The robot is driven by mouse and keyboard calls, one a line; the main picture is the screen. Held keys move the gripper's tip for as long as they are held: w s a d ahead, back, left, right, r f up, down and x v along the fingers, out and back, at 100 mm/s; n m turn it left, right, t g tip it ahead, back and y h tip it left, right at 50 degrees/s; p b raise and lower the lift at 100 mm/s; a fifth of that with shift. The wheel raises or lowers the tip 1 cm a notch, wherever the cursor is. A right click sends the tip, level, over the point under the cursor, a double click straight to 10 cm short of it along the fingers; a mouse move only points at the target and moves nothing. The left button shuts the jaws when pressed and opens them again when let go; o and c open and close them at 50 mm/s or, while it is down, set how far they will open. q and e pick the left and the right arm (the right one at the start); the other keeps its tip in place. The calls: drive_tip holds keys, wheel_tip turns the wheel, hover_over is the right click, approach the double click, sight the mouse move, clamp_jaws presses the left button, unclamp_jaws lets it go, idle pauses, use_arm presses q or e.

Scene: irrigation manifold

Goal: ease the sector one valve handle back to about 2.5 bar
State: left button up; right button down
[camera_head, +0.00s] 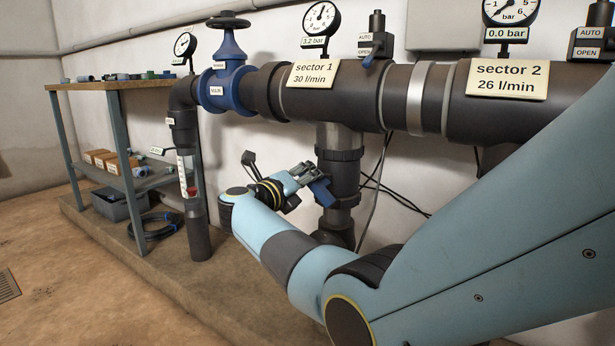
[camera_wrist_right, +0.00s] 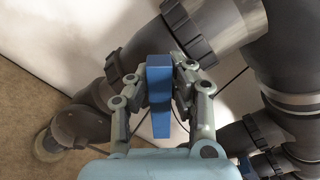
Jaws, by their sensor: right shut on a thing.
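The sector one valve handle is a blue lever (camera_head: 321,193) on the grey vertical pipe under the sector 1 label. In the right wrist view the blue handle (camera_wrist_right: 159,95) stands between the two fingers. My right gripper (camera_head: 310,176) is shut on it; the wrist view shows the fingers (camera_wrist_right: 160,88) on both sides of the handle. The sector 1 gauge (camera_head: 320,19) has a small display that reads 3.2 bar. My left gripper is not in view.
A blue main valve (camera_head: 224,80) sits on the thick horizontal pipe to the left. The sector 2 label (camera_head: 507,80) and a 0.0 bar gauge (camera_head: 509,10) are to the right. Thin black cables hang beside the vertical pipe. A shelf (camera_head: 125,84) stands at left.

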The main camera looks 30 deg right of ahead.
drive_tip(key=shift+s+a+f, duration=0.1)
drive_tip(key=shift+s+f, duration=0.1)
drive_tip(key=shift+f, duration=0.35)
drive_tip(key=c, duration=1.2)
unclamp_jaws()
drive_tip(key=shift+r, duration=0.1)
drive_tip(key=shift+o, duration=0.2)
drive_tip(key=shift+r, duration=0.15)
drive_tip(key=v, duration=0.7)
drive_tip(key=shift+a, duration=0.25)
